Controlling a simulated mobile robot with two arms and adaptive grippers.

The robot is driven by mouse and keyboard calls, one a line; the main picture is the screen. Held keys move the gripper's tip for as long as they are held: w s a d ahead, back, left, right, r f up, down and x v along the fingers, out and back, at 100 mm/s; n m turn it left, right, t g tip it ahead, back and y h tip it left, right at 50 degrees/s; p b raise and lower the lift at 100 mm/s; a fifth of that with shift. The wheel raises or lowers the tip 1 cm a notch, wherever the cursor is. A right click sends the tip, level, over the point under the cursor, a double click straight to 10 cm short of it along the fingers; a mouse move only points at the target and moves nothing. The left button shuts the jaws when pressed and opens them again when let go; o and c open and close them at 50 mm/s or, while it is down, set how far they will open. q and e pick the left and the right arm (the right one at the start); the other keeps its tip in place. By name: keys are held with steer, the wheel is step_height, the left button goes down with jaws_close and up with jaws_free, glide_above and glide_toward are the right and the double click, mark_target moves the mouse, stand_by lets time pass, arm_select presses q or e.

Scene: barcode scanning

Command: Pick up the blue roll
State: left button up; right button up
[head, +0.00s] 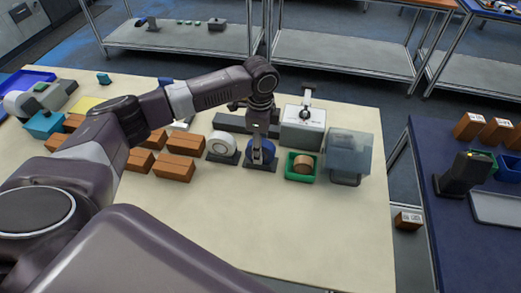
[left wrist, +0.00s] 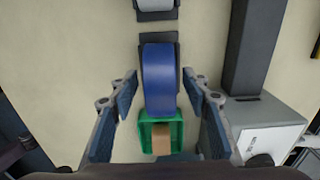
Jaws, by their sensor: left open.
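The blue roll (head: 268,153) stands upright on a dark base on the cream table, between a white roll and a green bin. In the left wrist view the blue roll (left wrist: 159,78) lies between the two spread fingers of my left gripper (left wrist: 160,82). There is a gap on each side, and the gripper holds nothing. In the head view my left gripper (head: 257,145) points down over the blue roll and hides part of it. My right gripper is in neither view.
The white roll (head: 222,145) stands just left. The green bin (head: 292,174) with a tan roll is just right. A white box-shaped machine (head: 303,132) stands behind, and a clear-topped box (head: 348,150) at the right. Several brown boxes (head: 174,168) lie left. The table front is clear.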

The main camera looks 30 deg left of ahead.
arm_select(q)
jaws_close()
steer(key=shift+w+r, duration=0.1)
steer(key=shift+r, duration=0.05)
steer(key=shift+r, duration=0.55)
step_height(320, 180, up, 19)
steer(key=b, duration=0.2)
steer(key=shift+f, duration=0.15)
